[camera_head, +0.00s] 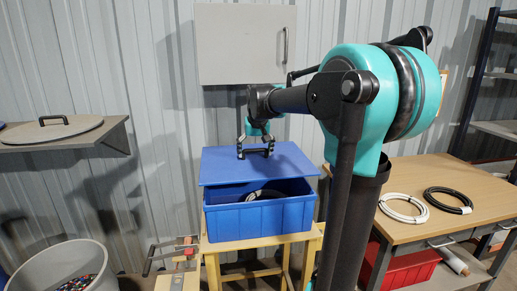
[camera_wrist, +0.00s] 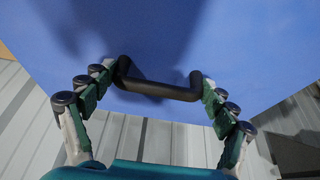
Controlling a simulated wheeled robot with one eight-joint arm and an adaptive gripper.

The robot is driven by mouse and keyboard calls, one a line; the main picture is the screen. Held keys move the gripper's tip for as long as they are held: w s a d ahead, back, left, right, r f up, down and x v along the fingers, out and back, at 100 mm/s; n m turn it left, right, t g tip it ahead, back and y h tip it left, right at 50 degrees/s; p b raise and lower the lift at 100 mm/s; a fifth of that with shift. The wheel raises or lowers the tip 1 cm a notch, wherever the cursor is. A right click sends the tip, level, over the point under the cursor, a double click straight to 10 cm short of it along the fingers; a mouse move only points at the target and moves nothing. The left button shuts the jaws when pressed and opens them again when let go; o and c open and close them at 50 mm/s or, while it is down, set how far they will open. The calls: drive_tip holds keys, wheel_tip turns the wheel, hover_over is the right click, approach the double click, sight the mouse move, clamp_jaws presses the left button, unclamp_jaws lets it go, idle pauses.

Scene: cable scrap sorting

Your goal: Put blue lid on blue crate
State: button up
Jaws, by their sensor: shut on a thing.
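A grey cabinet (camera_head: 243,45) hangs on the wall behind. A workbench (camera_head: 460,215) at right holds a white coil (camera_head: 403,208) and a black coil (camera_head: 448,200), with a red crate (camera_head: 408,268) below. A shelf with a grey round lid (camera_head: 50,131) and a grey bin (camera_head: 65,262) are at left.

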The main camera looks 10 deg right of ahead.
wheel_tip(320, 180, down, 8)
idle(0.9)
drive_tip(key=shift+r, duration=0.1)
idle(0.6)
drive_tip(key=o, duration=1.4)
